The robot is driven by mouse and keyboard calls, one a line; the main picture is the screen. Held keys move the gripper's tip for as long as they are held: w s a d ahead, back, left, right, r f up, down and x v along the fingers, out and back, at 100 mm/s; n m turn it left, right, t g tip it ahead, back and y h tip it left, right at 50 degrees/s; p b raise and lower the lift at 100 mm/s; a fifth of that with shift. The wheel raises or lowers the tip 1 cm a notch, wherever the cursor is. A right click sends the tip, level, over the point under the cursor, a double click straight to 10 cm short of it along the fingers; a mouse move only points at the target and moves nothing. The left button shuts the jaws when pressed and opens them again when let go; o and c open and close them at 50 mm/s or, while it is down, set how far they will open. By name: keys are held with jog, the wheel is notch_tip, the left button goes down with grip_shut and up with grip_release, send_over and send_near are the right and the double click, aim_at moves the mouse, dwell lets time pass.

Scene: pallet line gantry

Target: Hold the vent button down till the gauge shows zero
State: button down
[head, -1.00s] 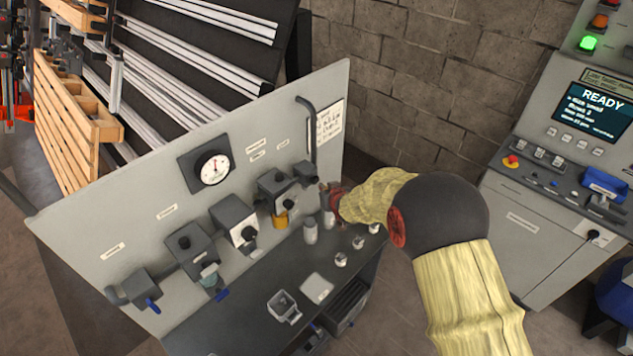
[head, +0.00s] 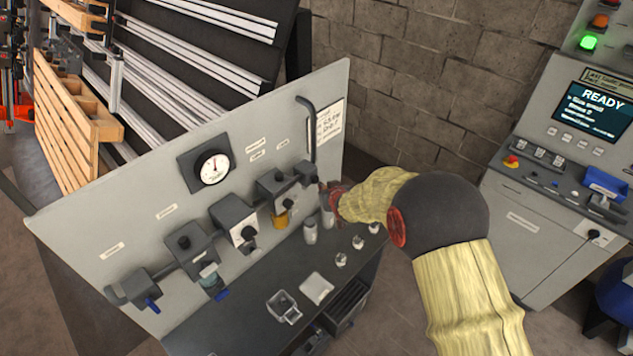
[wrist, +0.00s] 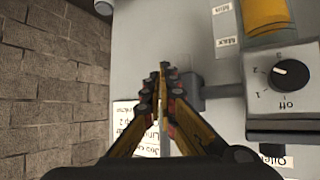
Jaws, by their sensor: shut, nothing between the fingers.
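The round gauge (head: 215,167) sits on a black plate on the grey panel; its needle points roughly upward and its numbers are too small to read. My gripper (wrist: 163,68) is shut and empty, its fingers reaching toward the panel. In the head view it is partly hidden by my arm, near the right end of the row of valve units. In the wrist view the fingertips are left of a grey fitting (wrist: 190,88); I cannot tell whether they touch anything. I cannot make out a vent button in either view.
A unit with a black dial knob (wrist: 291,74) marked off stands right of my fingers in the wrist view. A dark shelf (head: 250,318) below holds jars and small parts. A dark hose (head: 312,130) runs down the panel. A control cabinet (head: 525,215) reads READY at right.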

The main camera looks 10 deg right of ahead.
jog(key=shift+w+a+b, duration=0.2)
jog(key=shift+w+b, duration=0.05)
jog(key=shift+b, duration=0.05)
jog(key=shift+w+a+r+b, duration=0.1)
jog(key=shift+w+a+b, duration=0.25)
jog(key=shift+w+b, duration=0.2)
dwell(1.9)
jog(key=shift+s+d, duration=0.1)
jog(key=shift+s, duration=0.05)
dwell(2.8)
jog(key=shift+s+d, duration=0.5)
jog(key=shift+s, duration=0.25)
jog(key=shift+s+d+p, duration=0.5)
jog(key=shift+s+d, duration=0.25)
jog(key=shift+s, duration=0.3)
jog(key=shift+s+d+p, duration=0.45)
jog(key=shift+s+d, duration=0.3)
jog(key=shift+s, duration=0.25)
